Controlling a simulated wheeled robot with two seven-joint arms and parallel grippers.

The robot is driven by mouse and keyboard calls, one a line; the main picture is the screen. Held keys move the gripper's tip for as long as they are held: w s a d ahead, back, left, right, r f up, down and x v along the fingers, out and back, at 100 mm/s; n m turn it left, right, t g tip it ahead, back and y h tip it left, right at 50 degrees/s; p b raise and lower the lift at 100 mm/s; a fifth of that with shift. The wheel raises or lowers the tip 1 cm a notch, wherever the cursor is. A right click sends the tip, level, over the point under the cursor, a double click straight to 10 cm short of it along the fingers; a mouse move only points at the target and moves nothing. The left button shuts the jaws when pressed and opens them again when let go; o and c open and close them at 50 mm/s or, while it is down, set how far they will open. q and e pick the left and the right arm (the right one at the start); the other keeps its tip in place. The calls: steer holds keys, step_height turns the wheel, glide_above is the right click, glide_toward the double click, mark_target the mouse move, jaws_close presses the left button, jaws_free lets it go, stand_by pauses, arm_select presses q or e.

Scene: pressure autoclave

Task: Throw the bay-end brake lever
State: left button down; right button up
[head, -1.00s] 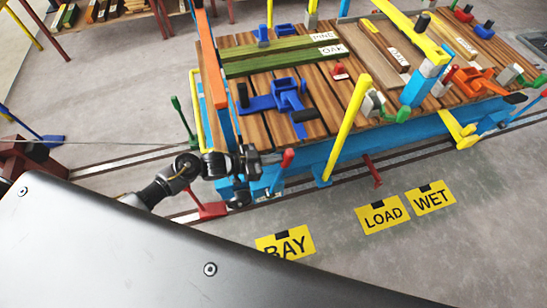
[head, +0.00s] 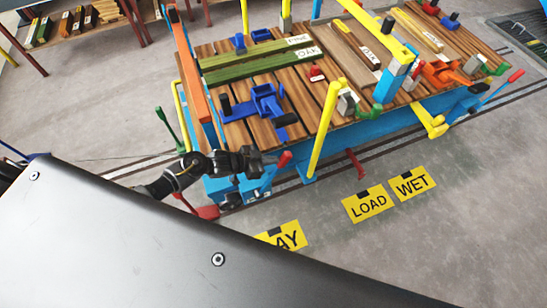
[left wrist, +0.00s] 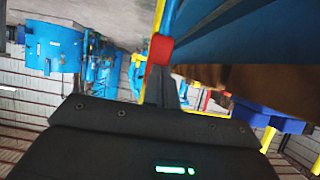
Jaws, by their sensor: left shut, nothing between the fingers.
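The brake lever at the bay end of the blue cart (head: 340,132) shows its red grip (head: 284,158) low at the cart's near left corner. Its lower part is hidden behind my left gripper (head: 262,161). My left gripper is shut and empty, with its fingertips at or very near the left side of the red grip. I cannot tell whether they touch. In the left wrist view a red end (left wrist: 160,50) shows right by the fingertips.
A yellow post (head: 322,130) stands just right of the lever. A red pedal-like part (head: 208,212) lies near the rail. Another red-tipped lever (head: 515,76) is at the cart's far right end. Yellow LOAD (head: 369,203) and WET (head: 412,183) signs lie on the clear floor.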

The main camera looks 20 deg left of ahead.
arm_select(q)
steer(key=v, duration=1.3)
steer(key=shift+s, duration=0.1)
